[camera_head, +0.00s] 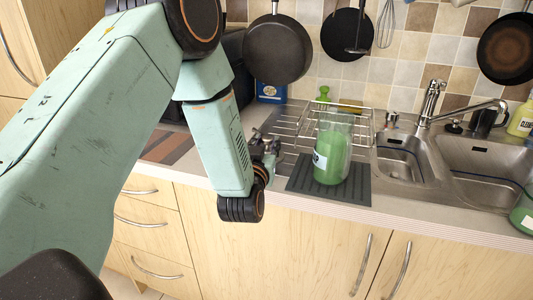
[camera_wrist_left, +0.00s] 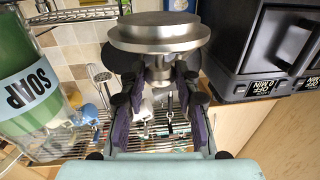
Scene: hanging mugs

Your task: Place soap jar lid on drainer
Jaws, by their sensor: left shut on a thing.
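My left gripper (camera_head: 266,146) is low over the counter, just left of the soap jar, partly hidden behind my arm. In the left wrist view, the left gripper (camera_wrist_left: 160,82) is shut on the knob of the round metal soap jar lid (camera_wrist_left: 160,32). The lid is hard to make out in the head view. The glass soap jar (camera_head: 331,150) holds green liquid and stands without a lid on a dark ribbed mat (camera_head: 300,187). It also shows in the left wrist view (camera_wrist_left: 28,85). The wire drainer (camera_head: 290,128) is behind the jar. My right gripper is not seen.
The steel sink (camera_head: 478,160) with its tap (camera_head: 431,100) is to the right. Pans (camera_head: 277,50) hang on the tiled wall. A black appliance (camera_wrist_left: 265,45) is at right in the left wrist view.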

